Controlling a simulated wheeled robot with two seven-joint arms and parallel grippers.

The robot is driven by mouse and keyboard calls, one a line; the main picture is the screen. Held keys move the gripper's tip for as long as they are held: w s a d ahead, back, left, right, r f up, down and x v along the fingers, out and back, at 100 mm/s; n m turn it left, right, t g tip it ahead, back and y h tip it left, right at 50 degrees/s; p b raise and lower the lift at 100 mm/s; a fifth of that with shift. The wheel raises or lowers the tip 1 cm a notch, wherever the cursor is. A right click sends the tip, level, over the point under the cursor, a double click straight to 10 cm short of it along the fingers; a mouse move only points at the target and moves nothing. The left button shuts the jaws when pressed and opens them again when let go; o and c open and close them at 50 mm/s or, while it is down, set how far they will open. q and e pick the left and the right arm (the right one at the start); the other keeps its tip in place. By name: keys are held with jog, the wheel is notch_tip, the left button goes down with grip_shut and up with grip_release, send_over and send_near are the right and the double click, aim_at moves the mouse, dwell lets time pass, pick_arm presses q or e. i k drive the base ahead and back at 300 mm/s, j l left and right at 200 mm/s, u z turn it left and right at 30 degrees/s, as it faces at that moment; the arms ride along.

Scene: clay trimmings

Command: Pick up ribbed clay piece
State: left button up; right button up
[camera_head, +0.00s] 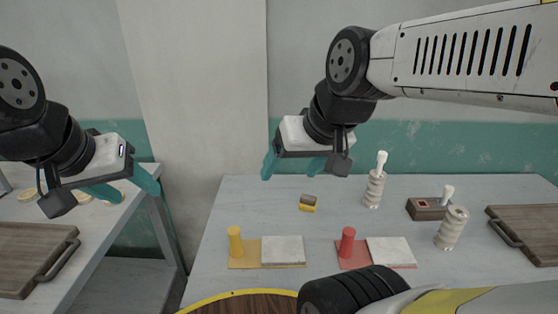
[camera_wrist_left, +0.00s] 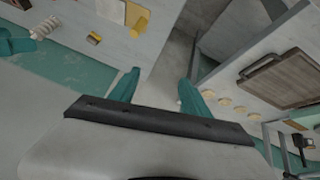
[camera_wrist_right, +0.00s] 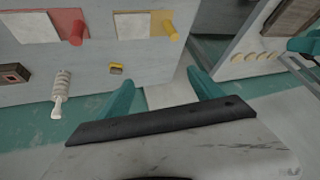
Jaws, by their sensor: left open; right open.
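Two pale ribbed pieces stand upright on the right table in the head view. One ribbed piece (camera_head: 374,190) is at the back with a white knobbed top, and another (camera_head: 452,228) is nearer the front right. A ribbed piece also shows in the right wrist view (camera_wrist_right: 61,82) and at the edge of the left wrist view (camera_wrist_left: 46,28). My right gripper (camera_head: 293,168) is open and empty, above the table's back and left of the ribbed pieces. My left gripper (camera_head: 128,188) is open and empty, near the left table, far from them.
A small brown-and-yellow block (camera_head: 308,202) lies mid-table. A yellow board (camera_head: 240,262) and a red board (camera_head: 350,262) carry upright pegs and pale slabs. A dark box (camera_head: 426,209) and wooden tray (camera_head: 525,230) are on the right. A gap separates the left table (camera_head: 100,215).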

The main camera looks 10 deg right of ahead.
aim_at(445, 238)
jog(key=z, duration=2.1)
